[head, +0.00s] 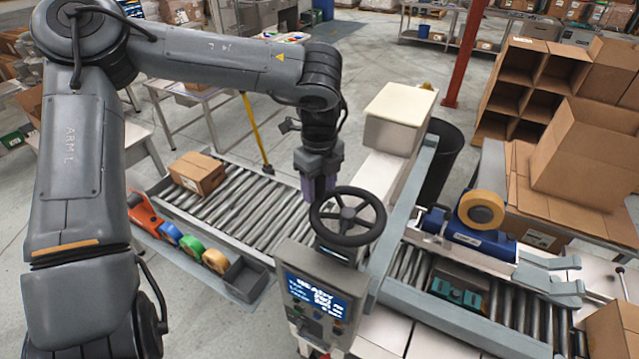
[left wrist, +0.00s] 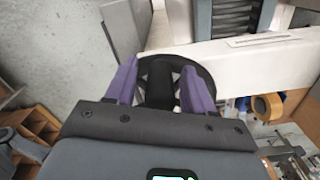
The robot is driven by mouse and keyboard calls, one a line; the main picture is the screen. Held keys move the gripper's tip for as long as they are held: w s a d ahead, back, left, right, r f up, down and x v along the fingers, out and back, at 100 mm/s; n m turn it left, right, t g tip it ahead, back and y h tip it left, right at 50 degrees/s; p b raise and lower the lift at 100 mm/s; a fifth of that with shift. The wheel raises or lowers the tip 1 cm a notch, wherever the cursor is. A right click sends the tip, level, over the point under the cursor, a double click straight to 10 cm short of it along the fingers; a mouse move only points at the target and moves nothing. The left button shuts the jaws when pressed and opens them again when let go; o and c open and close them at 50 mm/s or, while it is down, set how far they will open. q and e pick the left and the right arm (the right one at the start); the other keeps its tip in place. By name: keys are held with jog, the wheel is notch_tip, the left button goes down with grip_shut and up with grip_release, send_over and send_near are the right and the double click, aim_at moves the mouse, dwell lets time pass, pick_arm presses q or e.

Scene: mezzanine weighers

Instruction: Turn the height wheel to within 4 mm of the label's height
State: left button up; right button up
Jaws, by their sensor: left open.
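The black spoked height wheel (head: 348,214) stands on the grey control post right of centre in the head view. My left gripper (head: 317,192) points down just behind and left of its rim. In the left wrist view, its two purple fingers (left wrist: 160,75) are open and apart, with the dark wheel (left wrist: 178,63) showing between and beyond them. Whether a finger touches the wheel cannot be told. The display (head: 316,296) below the wheel shows "READY" and smaller lines I cannot read clearly. A carton (head: 197,172) lies on the left rollers, its label too small to read.
A cream box (head: 396,118) tops the white housing close behind the wheel. A tape unit (head: 480,210) and a roller conveyor (head: 490,292) lie to the right. Tape rolls (head: 190,247) and a grey bin (head: 245,277) line the left conveyor. The floor at lower left is clear.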

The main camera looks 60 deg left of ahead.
pick_arm(q)
grip_shut()
dwell(0.3)
dwell(0.3)
